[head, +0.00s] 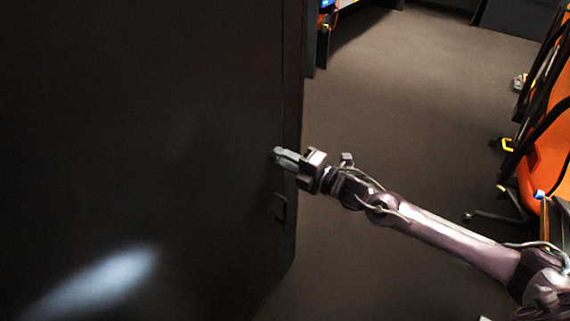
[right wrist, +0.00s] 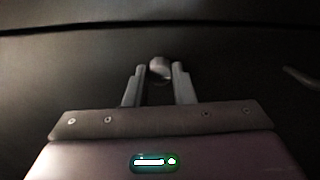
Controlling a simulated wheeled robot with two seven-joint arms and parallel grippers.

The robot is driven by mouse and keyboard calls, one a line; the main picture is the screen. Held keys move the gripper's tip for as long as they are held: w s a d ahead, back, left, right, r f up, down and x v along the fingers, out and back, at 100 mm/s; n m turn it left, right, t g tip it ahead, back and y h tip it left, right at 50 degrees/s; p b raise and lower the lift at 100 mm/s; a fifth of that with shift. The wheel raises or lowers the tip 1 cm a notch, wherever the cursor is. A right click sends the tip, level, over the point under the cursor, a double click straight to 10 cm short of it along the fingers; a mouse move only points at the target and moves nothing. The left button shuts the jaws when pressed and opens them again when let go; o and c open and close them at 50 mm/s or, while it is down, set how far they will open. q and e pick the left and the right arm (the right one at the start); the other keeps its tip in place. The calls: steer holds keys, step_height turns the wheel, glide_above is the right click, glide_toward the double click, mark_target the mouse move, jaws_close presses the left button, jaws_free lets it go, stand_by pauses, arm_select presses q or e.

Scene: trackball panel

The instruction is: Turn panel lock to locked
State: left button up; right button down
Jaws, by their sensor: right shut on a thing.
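A large dark panel (head: 150,120) fills the left of the head view. A small round grey lock knob (right wrist: 160,68) stands out from the panel in the right wrist view. My right gripper (head: 277,155) reaches the panel near its right edge, with its fingertips at the knob. In the right wrist view my right gripper (right wrist: 160,82) has one finger on each side of the knob and is shut on it. The lock's marking or turn position is too dark to read. My left gripper is not in view.
A small dark handle (head: 281,207) sits on the panel below my right gripper. Open carpeted floor (head: 400,110) lies to the right of the panel. An orange chair (head: 550,150) stands at the far right.

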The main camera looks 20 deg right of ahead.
steer(key=shift+f+n+b, duration=0.1)
steer(key=shift+n+b, duration=0.55)
steer(key=shift+n, duration=0.45)
steer(key=c, duration=1.2)
jaws_free()
steer(key=v, duration=0.7)
steer(key=shift+s+d+b, duration=0.2)
steer(key=shift+s+b, duration=0.15)
steer(key=shift+b, duration=0.05)
